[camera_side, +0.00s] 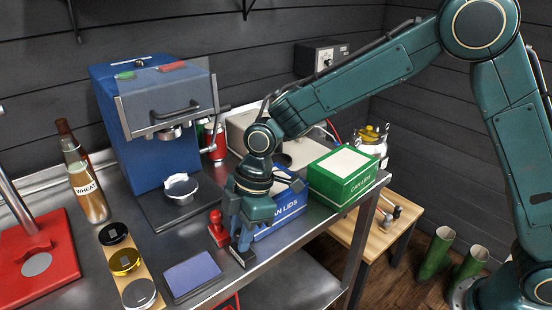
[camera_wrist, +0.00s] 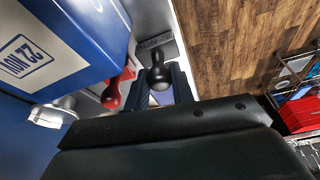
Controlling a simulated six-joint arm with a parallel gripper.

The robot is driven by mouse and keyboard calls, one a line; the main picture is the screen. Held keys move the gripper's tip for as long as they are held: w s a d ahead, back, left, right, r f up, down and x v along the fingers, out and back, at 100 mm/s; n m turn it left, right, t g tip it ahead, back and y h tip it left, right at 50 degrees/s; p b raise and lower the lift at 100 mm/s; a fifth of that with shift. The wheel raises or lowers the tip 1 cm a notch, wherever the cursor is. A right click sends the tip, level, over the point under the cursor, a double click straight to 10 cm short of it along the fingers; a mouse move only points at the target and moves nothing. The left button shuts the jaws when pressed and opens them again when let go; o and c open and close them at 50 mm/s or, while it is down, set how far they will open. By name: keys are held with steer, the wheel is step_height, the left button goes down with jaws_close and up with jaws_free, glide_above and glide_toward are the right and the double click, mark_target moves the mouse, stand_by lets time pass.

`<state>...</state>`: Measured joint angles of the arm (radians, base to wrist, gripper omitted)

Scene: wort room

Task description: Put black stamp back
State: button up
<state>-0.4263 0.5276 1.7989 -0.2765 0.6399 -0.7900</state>
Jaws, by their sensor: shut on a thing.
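The black stamp (camera_side: 243,258) is under my gripper (camera_side: 243,240) in the side view, close to the front edge of the steel table. In the wrist view the black stamp's round knob and neck (camera_wrist: 160,97) sit between the two fingers of my gripper (camera_wrist: 158,82), which is shut on it. Its grey base points away from the wrist camera. I cannot tell whether its base touches the table. The red stamp (camera_side: 217,229) stands upright just left of my gripper; it also shows in the wrist view (camera_wrist: 113,92). A blue-grey ink pad (camera_side: 192,274) lies to the front left.
A blue can-lids box (camera_side: 290,207) stands close behind my gripper, and a green box (camera_side: 342,175) is right of it. A blue machine (camera_side: 150,120) stands at the back left. Several round lids (camera_side: 125,262) lie on a wooden strip at the left.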

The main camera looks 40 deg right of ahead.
steer(key=shift+f, duration=0.15)
steer(key=o, duration=0.8)
steer(key=shift+v, duration=6.2)
